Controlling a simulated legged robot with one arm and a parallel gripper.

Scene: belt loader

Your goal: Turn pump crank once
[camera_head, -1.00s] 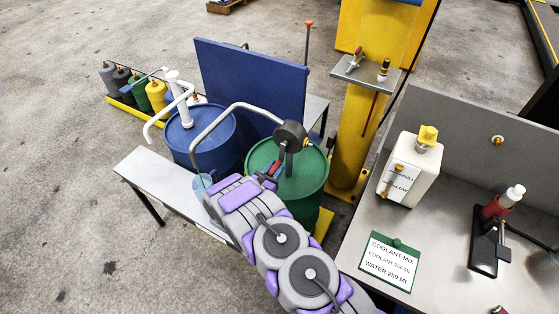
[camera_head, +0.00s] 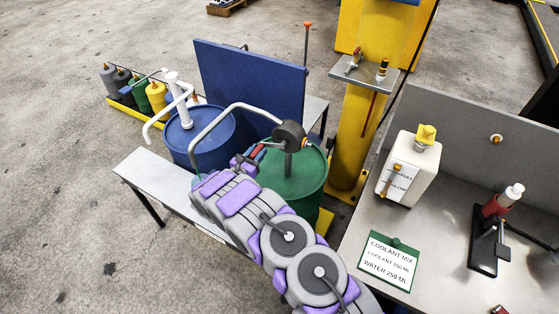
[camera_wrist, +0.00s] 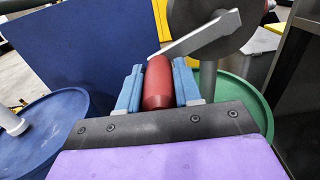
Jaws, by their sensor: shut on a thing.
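The pump (camera_head: 289,135) has a dark round body and stands on the green drum (camera_head: 300,180). A pale curved spout (camera_head: 225,118) runs from it to the left and down. In the wrist view the grey crank arm (camera_wrist: 202,36) reaches from the dark pump disc (camera_wrist: 212,22) to a red cylindrical handle (camera_wrist: 158,84). My gripper (camera_wrist: 158,88) has its blue fingers on both sides of the red handle, shut on it. In the head view my gripper (camera_head: 252,157) is just left of the pump and partly hidden by my arm.
A blue drum (camera_head: 205,140) with a white hand pump stands left of the green drum. A blue panel (camera_head: 250,85) rises behind. A grey bench (camera_head: 145,170) lies in front. The right-hand table holds a white jug (camera_head: 408,170) and a coolant mix card (camera_head: 389,262).

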